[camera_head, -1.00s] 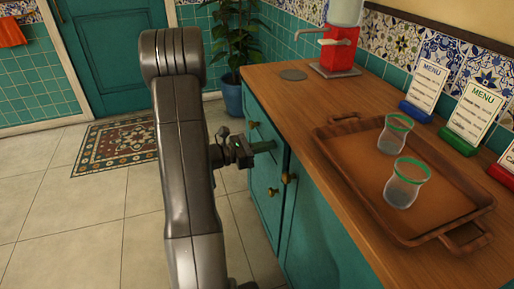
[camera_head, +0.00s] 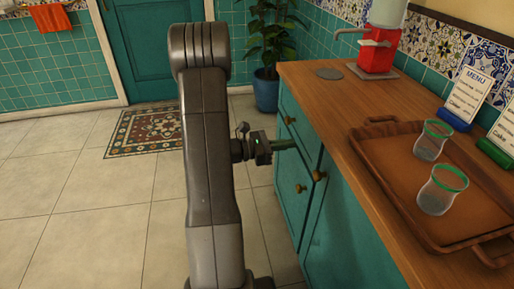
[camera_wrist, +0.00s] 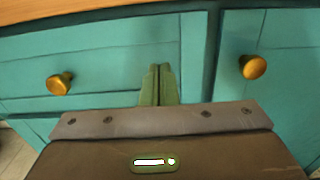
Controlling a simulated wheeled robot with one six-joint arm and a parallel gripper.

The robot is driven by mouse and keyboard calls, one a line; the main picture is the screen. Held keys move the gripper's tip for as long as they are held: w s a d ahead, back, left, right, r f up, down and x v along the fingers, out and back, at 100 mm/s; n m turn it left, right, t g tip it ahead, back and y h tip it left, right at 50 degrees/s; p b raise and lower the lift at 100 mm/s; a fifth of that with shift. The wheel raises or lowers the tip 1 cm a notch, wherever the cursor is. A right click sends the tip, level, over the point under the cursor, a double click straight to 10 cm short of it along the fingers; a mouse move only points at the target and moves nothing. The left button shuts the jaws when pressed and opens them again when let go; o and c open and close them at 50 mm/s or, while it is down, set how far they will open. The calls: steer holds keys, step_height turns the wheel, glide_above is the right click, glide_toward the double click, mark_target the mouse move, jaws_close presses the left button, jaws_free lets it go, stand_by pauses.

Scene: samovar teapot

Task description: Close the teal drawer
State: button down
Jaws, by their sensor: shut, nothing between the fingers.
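The teal drawer (camera_head: 299,132) is the upper front in the wooden-topped cabinet, with a brass knob (camera_head: 290,120). It looks flush or nearly flush with the cabinet; a small gap cannot be ruled out. In the wrist view the drawer front (camera_wrist: 110,75) fills the left and middle, its knob (camera_wrist: 60,83) left of my fingers. My gripper (camera_head: 287,144) is shut and empty, its greenish fingers (camera_wrist: 157,85) together and pointing at the drawer front, right of the knob. The tips are at or very close to the front; contact cannot be told.
A lower front with a knob (camera_head: 301,188) and a door with a knob (camera_head: 319,175) are close by. On the counter stand a tray (camera_head: 395,190) with two glasses and a red dispenser (camera_head: 376,50). A potted plant (camera_head: 267,90) stands beyond the cabinet. The floor at left is clear.

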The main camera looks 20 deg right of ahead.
mark_target(312, 141)
steer(key=a+p, duration=0.1)
steer(key=a, duration=0.7)
steer(key=shift+w+a, duration=0.25)
steer(key=shift+w, duration=0.05)
steer(key=shift+d, duration=0.1)
steer(key=d, duration=0.4)
steer(key=d+b, duration=0.1)
steer(key=d, duration=0.4)
steer(key=s+d, duration=0.1)
steer(key=d, duration=0.3)
steer(key=shift+d+b, duration=0.35)
steer(key=shift+d, duration=0.05)
